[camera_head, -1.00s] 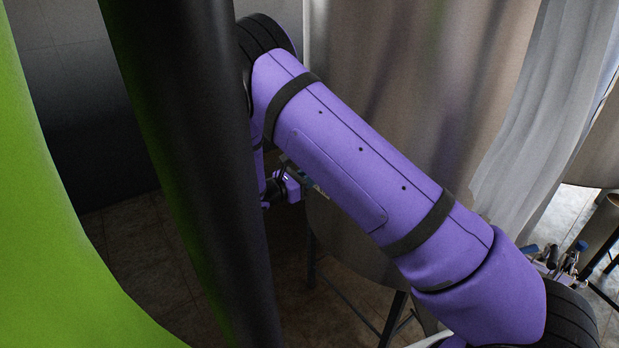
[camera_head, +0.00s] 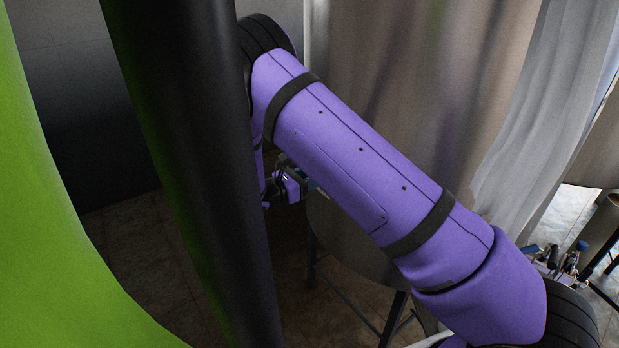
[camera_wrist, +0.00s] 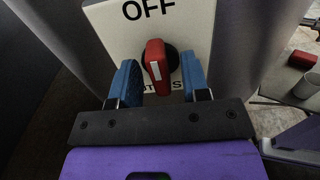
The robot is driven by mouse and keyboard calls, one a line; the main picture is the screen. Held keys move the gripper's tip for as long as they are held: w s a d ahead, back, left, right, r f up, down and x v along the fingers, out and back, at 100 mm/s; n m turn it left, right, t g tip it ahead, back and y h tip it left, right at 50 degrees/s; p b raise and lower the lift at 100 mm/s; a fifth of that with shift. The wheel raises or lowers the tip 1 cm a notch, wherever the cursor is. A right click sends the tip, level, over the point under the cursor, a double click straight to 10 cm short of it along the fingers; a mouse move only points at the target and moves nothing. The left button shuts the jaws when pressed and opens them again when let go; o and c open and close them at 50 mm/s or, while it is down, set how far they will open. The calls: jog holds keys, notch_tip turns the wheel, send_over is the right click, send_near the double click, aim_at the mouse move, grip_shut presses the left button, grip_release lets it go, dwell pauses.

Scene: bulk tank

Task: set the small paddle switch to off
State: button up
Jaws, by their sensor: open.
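A red paddle switch (camera_wrist: 157,62) with a white stripe sits on a dark round base on a pale panel (camera_wrist: 113,27) in the wrist view. Its handle stands nearly upright in the picture, tilted slightly. "OFF" is printed above it; lettering below is partly hidden. My gripper (camera_wrist: 160,65) is open, with one blue finger on each side of the handle. Small gaps show between fingers and handle; I cannot tell how deep they reach. In the head view my gripper (camera_head: 298,184) is partly hidden behind my arm, and the switch is not visible.
A large metal tank (camera_head: 400,85) stands behind my arm, with dark legs below. A pale curtain-like sheet (camera_head: 545,95) hangs at right. Small fittings (camera_head: 560,260) show at lower right. In the wrist view, a red object (camera_wrist: 303,60) and a whitish cylinder (camera_wrist: 307,86) lie off to the right.

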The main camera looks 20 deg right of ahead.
jog(key=v, duration=1)
jog(key=shift+a, duration=0.3)
jog(key=shift+s, duration=0.1)
jog(key=s+d+r+m+g+y, duration=0.3)
jog(key=s+d+r+m+y, duration=0.15)
jog(key=s+d+r, duration=0.35)
jog(key=s+d+r+m+g+y, duration=0.35)
jog(key=d+r+m, duration=0.25)
jog(key=r, duration=0.5)
jog(key=s+d+r+m+t+y, duration=0.1)
jog(key=s+r+m+t+y, duration=0.2)
jog(key=s, duration=0.8)
jog(key=s+d+r+m+t+y, duration=0.2)
jog(key=s+r+m+y, duration=0.4)
jog(key=s, duration=0.6)
jog(key=shift+r+m+t, duration=0.7)
jog(key=shift+m+t, duration=0.15)
jog(key=shift+m, duration=0.1)
jog(key=shift+d, duration=0.1)
